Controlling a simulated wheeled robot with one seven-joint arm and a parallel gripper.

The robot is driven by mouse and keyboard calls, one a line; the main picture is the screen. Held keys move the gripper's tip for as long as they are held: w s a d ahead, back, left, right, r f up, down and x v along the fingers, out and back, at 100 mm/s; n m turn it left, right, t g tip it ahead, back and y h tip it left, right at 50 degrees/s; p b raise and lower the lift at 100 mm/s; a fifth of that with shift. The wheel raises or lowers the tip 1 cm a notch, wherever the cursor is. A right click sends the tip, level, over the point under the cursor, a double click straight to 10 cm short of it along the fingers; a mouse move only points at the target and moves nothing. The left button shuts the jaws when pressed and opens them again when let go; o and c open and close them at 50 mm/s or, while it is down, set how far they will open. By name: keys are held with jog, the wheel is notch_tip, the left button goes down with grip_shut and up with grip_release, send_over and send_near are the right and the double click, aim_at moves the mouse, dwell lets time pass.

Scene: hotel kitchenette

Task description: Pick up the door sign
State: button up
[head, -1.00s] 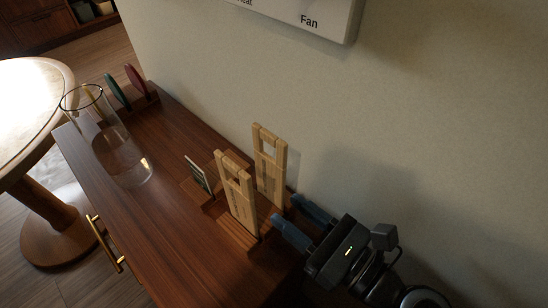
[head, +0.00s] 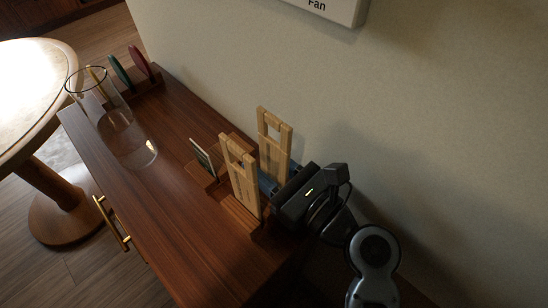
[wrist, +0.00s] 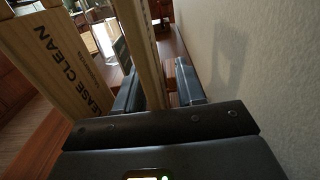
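Two tall light-wood door signs with cut-out tops stand upright in a dark wooden rack on the cabinet: the front sign (head: 241,180) and the rear sign (head: 274,145), nearer the wall. The front sign shows the lettering "EASE CLEAN" in the wrist view (wrist: 60,60). My gripper (head: 272,178) is at the signs' right edges. In the wrist view my gripper (wrist: 158,90) is open, with the rear sign (wrist: 147,55) edge-on between its fingers. The sign is close to the left finger, with a gap to the right finger; whether it touches the left one I cannot tell.
A small framed card (head: 203,157) stands in the rack left of the signs. A glass cylinder (head: 128,140) and a holder with green and red discs (head: 120,72) are farther left on the cabinet (head: 165,190). The wall (head: 400,110) is close on the right.

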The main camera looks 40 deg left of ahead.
jog(key=shift+c, duration=0.4)
grip_shut()
